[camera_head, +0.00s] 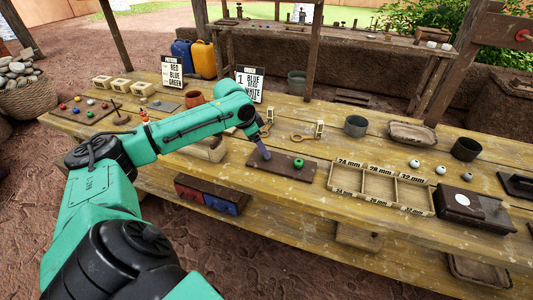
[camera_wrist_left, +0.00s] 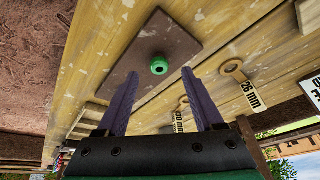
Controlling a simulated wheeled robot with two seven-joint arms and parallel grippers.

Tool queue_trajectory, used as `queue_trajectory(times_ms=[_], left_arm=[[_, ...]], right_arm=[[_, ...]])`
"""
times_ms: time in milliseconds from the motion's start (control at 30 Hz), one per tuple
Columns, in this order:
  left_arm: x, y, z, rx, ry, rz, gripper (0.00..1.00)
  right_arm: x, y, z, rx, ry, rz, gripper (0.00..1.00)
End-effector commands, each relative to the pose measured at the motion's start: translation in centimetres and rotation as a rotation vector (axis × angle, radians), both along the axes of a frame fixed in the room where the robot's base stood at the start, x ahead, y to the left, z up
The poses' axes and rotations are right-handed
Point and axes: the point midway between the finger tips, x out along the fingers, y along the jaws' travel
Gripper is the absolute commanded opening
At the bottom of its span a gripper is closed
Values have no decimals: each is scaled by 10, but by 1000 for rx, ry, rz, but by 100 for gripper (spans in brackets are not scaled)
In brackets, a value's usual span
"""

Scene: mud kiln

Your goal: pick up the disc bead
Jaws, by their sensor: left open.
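A green bead with a dark centre (camera_head: 298,163), apparently the disc bead, sits on a flat brown board (camera_head: 280,168) on the wooden table. In the left wrist view the bead (camera_wrist_left: 159,66) lies beyond and between the two purple fingertips, on the board (camera_wrist_left: 184,48). My left gripper (camera_head: 265,154) points down over the left part of the board, to the left of the bead. In the left wrist view my left gripper (camera_wrist_left: 160,85) is open, with nothing between its fingers. My right gripper is not in view.
A compartment tray (camera_head: 383,203) with size labels stands right of the board, beside a dark box (camera_head: 466,221). Wooden gauges (camera_head: 302,137) lie behind the board. A sign (camera_head: 250,84) and a grey cup (camera_head: 355,126) stand farther back. The table's front edge is close.

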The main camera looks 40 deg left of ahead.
Motion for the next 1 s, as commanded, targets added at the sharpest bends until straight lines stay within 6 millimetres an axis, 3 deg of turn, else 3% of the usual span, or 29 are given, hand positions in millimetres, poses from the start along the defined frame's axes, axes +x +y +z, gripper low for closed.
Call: queue_trajectory(times_ms=[133, 333, 367, 533, 867, 1000], left_arm=[[9, -4, -21, -1, 0, 0, 69], [9, -4, -24, 1, -1, -1, 69], [9, -4, -24, 1, -1, -1, 65], [9, -4, -24, 0, 0, -1, 0], [10, -4, -22, 1, -1, -1, 0], [10, -3, -9, 1, -4, 0, 0]], right_arm=[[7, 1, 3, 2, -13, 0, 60], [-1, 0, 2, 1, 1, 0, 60], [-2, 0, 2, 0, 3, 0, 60], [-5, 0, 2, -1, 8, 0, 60], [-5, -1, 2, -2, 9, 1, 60], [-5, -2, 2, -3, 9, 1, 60]])
